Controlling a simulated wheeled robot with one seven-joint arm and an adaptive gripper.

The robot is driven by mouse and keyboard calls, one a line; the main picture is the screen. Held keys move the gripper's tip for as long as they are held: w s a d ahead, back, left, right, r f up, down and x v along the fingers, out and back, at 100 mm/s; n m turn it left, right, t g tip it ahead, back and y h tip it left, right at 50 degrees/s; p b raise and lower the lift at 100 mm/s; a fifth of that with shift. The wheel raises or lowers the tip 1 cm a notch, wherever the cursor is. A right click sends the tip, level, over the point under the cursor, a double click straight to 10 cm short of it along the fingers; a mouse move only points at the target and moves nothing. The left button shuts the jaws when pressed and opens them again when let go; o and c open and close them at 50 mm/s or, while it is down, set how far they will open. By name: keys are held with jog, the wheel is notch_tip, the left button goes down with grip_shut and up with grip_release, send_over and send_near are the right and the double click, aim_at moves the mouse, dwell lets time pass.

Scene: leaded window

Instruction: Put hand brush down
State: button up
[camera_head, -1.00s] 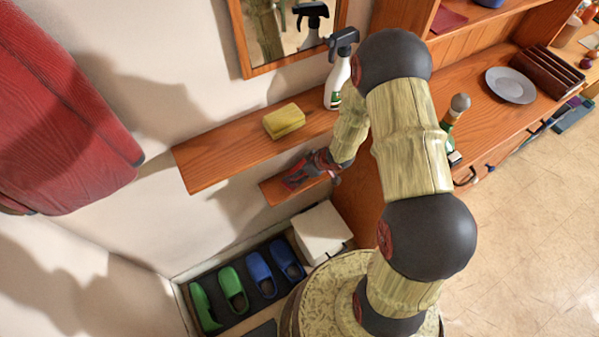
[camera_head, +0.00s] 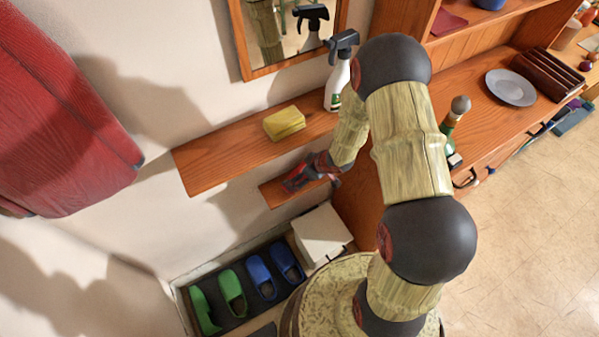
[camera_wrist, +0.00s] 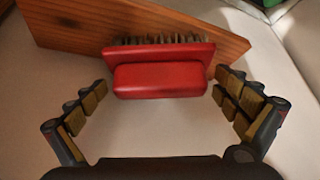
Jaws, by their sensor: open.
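The hand brush (camera_wrist: 160,78) has a red body and dark bristles. In the wrist view it lies at the edge of a small wooden shelf (camera_wrist: 75,22), its bristles toward the board. My gripper (camera_wrist: 162,108) is open, with one finger on each side of the brush and visible gaps between. In the head view my gripper (camera_head: 300,180) is at the small lower shelf (camera_head: 275,193), and the brush is hard to tell apart from it there.
A longer shelf (camera_head: 215,165) above holds a yellow sponge (camera_head: 284,123) and a spray bottle (camera_head: 338,82). Below are a white box (camera_head: 320,234) and green and blue shoes (camera_head: 232,290). A red garment (camera_head: 60,110) hangs at the left.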

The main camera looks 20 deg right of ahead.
jog(key=p+v, duration=0.5)
jog(key=v, duration=0.7)
jog(key=shift+r, duration=0.15)
